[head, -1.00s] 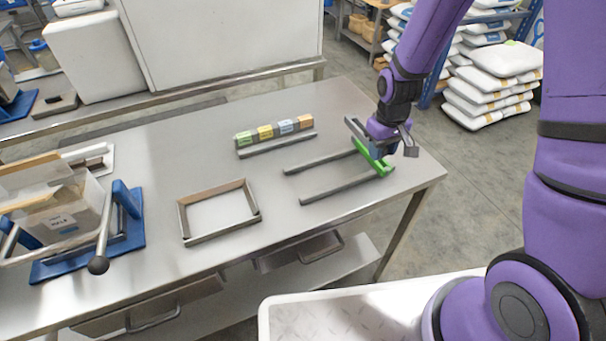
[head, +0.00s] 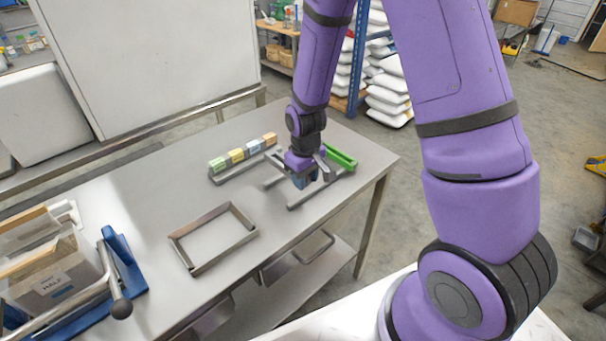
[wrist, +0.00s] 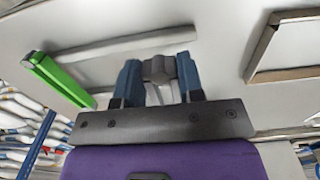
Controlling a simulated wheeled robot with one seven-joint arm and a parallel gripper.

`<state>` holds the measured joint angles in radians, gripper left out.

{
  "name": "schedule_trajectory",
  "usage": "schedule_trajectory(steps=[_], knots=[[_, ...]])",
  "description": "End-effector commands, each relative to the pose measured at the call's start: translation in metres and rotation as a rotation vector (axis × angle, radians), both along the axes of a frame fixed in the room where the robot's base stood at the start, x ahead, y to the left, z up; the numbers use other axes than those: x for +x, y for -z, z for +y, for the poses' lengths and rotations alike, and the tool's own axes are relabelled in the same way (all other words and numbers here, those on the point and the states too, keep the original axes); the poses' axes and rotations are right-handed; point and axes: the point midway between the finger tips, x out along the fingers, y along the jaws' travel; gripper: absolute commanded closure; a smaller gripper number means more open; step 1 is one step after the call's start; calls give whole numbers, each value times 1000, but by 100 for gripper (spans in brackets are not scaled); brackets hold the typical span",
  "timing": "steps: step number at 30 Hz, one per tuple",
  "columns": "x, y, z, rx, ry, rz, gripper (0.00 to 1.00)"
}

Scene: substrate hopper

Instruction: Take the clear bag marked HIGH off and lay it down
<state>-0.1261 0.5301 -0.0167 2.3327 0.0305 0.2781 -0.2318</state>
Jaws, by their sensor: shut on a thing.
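No clear bag marked HIGH can be made out in either view. My gripper (head: 309,181) is over the right part of the steel table, among the grey rails (head: 306,198) and left of a green bar (head: 341,157). In the wrist view its blue fingers (wrist: 158,82) are shut on a small grey piece (wrist: 158,68). What this piece belongs to is not clear. The green bar also shows at the left of the wrist view (wrist: 58,78).
A grey rectangular frame (head: 213,238) lies mid-table. A row of coloured labelled blocks (head: 236,156) sits behind it. A lever with a black knob (head: 122,309) sticks out at the left. Bare table lies between the frame and the blocks.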

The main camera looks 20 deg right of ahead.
Motion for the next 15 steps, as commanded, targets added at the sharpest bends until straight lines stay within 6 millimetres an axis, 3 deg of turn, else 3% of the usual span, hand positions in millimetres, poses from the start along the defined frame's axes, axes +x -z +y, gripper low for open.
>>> schedule_trajectory(steps=[15], knots=[[0,45,0,1,1,1,91]])
